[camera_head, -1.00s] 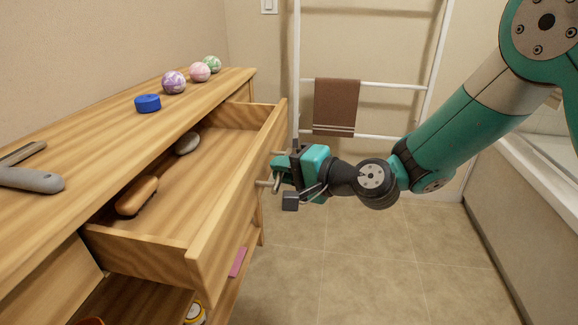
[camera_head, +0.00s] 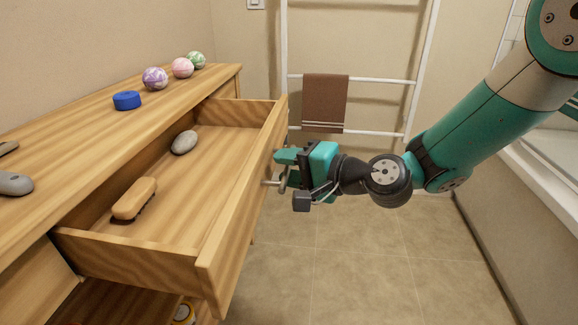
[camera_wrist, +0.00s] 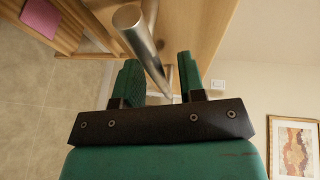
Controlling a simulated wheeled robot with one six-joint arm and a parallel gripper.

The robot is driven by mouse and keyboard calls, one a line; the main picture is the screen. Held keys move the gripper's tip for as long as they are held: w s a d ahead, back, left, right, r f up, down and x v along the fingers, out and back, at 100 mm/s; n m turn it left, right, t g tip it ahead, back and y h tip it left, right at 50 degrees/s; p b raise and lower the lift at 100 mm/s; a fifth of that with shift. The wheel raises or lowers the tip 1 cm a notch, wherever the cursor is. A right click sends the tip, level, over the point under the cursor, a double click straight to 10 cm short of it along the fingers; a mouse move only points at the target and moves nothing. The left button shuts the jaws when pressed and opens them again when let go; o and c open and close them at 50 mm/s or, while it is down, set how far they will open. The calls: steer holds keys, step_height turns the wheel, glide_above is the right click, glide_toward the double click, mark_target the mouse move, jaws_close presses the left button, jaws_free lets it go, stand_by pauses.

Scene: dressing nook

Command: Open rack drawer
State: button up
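The wooden rack drawer (camera_head: 235,205) is pulled well out of the dresser. A tan-handled brush (camera_head: 134,198) and a grey stone-like oval (camera_head: 184,142) lie inside it. Its metal bar handle (camera_head: 273,183) is on the drawer front, partly hidden by my gripper (camera_head: 284,170) in the head view. In the wrist view, the handle (camera_wrist: 142,45) runs between the two green fingers of my gripper (camera_wrist: 160,80). The fingers are apart, with the bar nearer the left finger and a gap showing on the right.
A blue round tin (camera_head: 127,100) and several marbled balls (camera_head: 155,78) stand on the dresser top (camera_head: 75,135). A white ladder rack with a brown towel (camera_head: 324,102) stands behind. A tub-like edge (camera_head: 520,190) is at right. The tiled floor (camera_head: 340,260) between is clear.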

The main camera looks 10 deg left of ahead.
steer(key=shift+d, duration=0.1)
steer(key=v, duration=1.7)
steer(key=shift+s+b, duration=0.2)
steer(key=shift+b, duration=0.1)
steer(key=shift+d, duration=0.1)
steer(key=s+a+n+g+h, duration=0.2)
steer(key=s+n+g+h, duration=0.3)
steer(key=s+n, duration=0.4)
steer(key=s+d+n+g+h, duration=0.1)
steer(key=s+d+n+h, duration=0.1)
steer(key=s+d+h, duration=0.45)
step_height(320, 180, up, 26)
steer(key=s+y+p, duration=0.1)
steer(key=p, duration=2.5)
steer(key=shift+s+d, duration=0.2)
steer(key=shift+s, duration=0.15)
